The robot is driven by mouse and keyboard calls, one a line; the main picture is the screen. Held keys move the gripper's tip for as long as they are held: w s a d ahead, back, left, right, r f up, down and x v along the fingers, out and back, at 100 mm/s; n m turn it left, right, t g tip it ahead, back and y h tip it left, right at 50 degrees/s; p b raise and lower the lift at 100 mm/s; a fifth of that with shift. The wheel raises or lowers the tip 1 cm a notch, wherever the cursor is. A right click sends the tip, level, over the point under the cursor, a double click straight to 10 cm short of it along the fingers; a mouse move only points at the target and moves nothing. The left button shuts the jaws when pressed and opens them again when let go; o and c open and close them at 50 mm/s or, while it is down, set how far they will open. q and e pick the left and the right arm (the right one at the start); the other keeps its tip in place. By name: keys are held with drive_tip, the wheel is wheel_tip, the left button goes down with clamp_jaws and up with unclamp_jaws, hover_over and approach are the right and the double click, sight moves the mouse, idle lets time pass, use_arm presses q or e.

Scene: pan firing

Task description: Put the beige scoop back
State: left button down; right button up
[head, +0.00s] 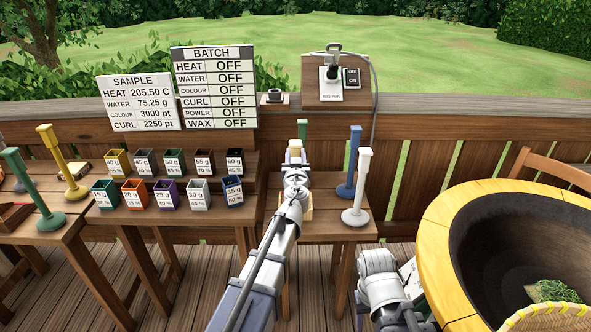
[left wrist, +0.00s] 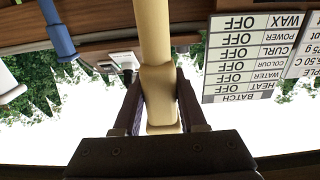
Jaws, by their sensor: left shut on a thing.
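The beige scoop (left wrist: 153,35) is between the two fingers of my left gripper (left wrist: 158,108) in the left wrist view. The gripper is shut on its upper part. In the head view my left gripper (head: 296,172) is over the small middle table, and only bits of the beige scoop (head: 294,152) show around it. The gripper and arm hide its lower end, so I cannot tell whether it touches the table. Part of my right arm shows at the lower middle, but its fingers do not show.
The blue scoop (head: 350,165) and white scoop (head: 359,190) stand upright to the right on the middle table (head: 330,228). A green scoop (head: 326,145) stands behind. Several labelled colour boxes (head: 168,194) are left. A large yellow-rimmed pan (head: 435,240) is right.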

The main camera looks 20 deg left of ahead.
use_arm(q)
drive_tip(key=shift+f+b, duration=1.7)
drive_tip(key=shift+f, duration=0.35)
drive_tip(key=shift+f, duration=0.25)
drive_tip(key=shift+c, duration=2.3)
unclamp_jaws()
drive_tip(key=shift+r, duration=0.1)
drive_tip(key=b+v, duration=0.1)
drive_tip(key=v, duration=0.6)
drive_tip(key=shift+s+f, duration=0.4)
drive_tip(key=shift+d, duration=0.1)
